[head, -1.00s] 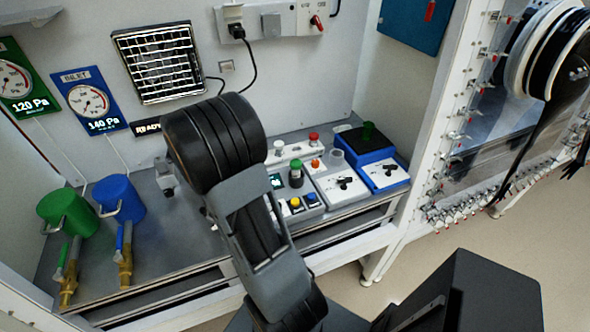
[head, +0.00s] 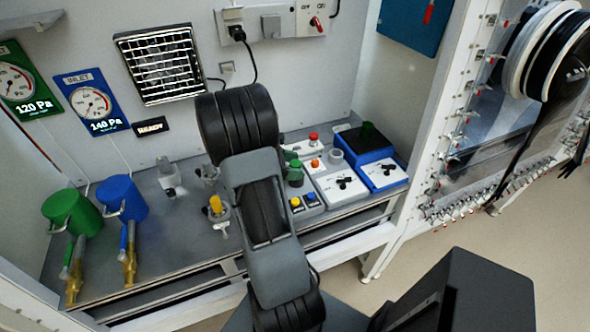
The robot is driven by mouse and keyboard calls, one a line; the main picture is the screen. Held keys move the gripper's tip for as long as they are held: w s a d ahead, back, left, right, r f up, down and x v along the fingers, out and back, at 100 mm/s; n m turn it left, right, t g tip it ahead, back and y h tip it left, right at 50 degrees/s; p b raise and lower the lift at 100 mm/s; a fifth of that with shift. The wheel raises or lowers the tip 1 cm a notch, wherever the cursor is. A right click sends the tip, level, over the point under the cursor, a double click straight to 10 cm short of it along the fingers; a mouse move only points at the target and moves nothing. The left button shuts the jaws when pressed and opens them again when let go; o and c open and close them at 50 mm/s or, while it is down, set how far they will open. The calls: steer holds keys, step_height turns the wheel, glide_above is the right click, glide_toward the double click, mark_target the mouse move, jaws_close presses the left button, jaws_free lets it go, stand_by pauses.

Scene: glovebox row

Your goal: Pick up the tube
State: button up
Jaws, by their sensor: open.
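I cannot tell for sure which thing is the tube. A small upright piece with a yellow top (head: 216,206) stands on the grey bench, left of my arm. A green-topped piece (head: 295,172) stands among the devices just right of my arm. My arm reaches over the middle of the bench and hides part of it. My gripper does not show.
Green (head: 70,211) and blue (head: 122,198) canisters with brass valves stand at the bench's left. A clear and grey fitting (head: 168,178) stands near the back wall. A white unit (head: 340,184) stands beside the blue one. The bench left of the yellow-topped piece is mostly clear.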

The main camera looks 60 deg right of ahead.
steer(key=shift+x, duration=1.25)
steer(key=c, duration=1.1)
